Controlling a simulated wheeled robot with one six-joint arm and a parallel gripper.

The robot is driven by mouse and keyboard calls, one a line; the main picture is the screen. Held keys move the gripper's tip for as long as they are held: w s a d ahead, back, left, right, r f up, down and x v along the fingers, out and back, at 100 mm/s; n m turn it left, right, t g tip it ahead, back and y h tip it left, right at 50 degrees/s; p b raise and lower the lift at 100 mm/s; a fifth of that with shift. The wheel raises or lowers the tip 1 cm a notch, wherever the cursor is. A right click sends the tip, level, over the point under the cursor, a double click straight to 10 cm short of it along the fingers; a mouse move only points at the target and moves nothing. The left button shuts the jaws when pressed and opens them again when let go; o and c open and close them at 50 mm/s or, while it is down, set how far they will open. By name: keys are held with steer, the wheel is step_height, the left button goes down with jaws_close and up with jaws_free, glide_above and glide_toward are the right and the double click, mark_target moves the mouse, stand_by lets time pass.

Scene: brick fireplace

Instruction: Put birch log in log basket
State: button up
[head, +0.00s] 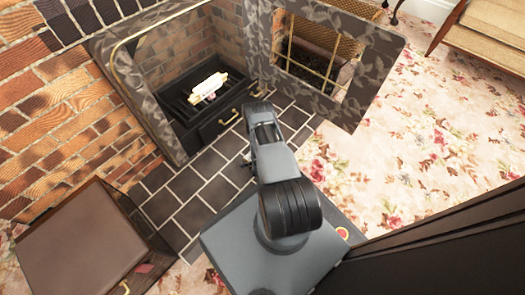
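A pale whitish log, which looks like the birch log (208,88), lies on the dark grate (178,103) inside the open brick fireplace. A woven brown basket, which looks like the log basket (322,62), stands behind the open glass door; its upper part also shows above the door's frame. My gripper is not clearly visible, seemingly hidden beneath or behind my arm, and nothing shows as held.
The fireplace door (378,62) with a marbled dark frame stands open to the right, between the hearth and the basket. A brown box (75,245) stands at the lower left. A cushioned chair (490,35) is at the upper right. The floral carpet (400,165) is clear.

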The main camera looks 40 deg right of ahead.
steer(key=shift+f, duration=0.15)
steer(key=shift+f, duration=0.3)
steer(key=o, duration=1.1)
steer(key=shift+o, duration=0.3)
steer(key=shift+s, duration=0.1)
steer(key=shift+s+f, duration=0.1)
